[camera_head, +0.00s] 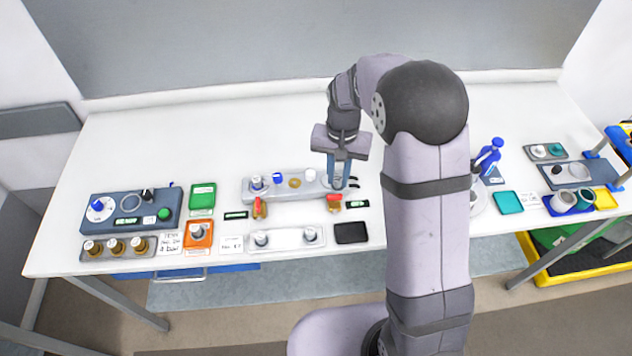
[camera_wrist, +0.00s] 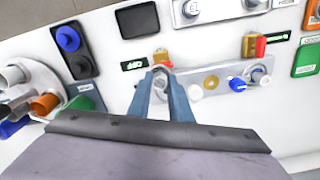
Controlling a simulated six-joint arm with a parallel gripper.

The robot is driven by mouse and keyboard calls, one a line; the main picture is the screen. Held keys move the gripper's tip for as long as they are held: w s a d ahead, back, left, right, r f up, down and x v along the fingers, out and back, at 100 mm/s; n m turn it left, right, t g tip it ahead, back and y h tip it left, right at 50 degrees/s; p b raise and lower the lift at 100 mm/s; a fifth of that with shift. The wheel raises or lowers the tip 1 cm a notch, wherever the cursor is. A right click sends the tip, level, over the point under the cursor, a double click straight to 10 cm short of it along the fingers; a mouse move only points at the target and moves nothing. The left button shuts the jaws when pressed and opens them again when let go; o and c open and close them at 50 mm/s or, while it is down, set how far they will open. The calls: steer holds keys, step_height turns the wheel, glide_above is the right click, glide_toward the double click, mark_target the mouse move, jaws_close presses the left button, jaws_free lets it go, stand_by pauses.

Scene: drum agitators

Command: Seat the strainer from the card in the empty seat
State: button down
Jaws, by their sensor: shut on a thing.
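My gripper (camera_head: 339,184) is over the right end of a long grey block (camera_head: 319,194). In the wrist view its blue-grey fingers (camera_wrist: 161,77) are closed around a small silvery piece, probably the strainer, largely hidden between them. I cannot tell whether this piece sits in the block or is just above it. Along the block are a silver fitting (camera_head: 257,183), a blue-topped fitting (camera_head: 278,178), a brass ring (camera_head: 295,183) and a pale fitting (camera_head: 309,175). A white card (camera_head: 231,244) with writing lies in front of the block.
Red-and-brass valves (camera_head: 259,208) (camera_head: 333,203) stand at the block's front. A white tray (camera_head: 287,239) with two silver pieces and a black pad (camera_head: 350,233) lie nearer. An orange tray (camera_head: 198,235) and dark control box (camera_head: 131,211) are left. A blue-topped stand (camera_head: 487,158) is right.

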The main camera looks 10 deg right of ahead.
steer(key=w+r+m, duration=0.2)
steer(key=w+m, duration=0.4)
steer(key=m, duration=0.5)
steer(key=shift+a, duration=0.4)
steer(key=shift+w+f+b, duration=0.1)
steer(key=shift+f+b, duration=0.05)
steer(key=shift+b, duration=0.15)
step_height(320, 180, down, 4)
steer(key=b, duration=0.3)
steer(key=shift+f+b, duration=0.65)
steer(key=shift+f, duration=0.25)
steer(key=shift+f, duration=0.4)
stand_by(1.1)
steer(key=c, duration=1.5)
jaws_free()
steer(key=shift+c, duration=0.2)
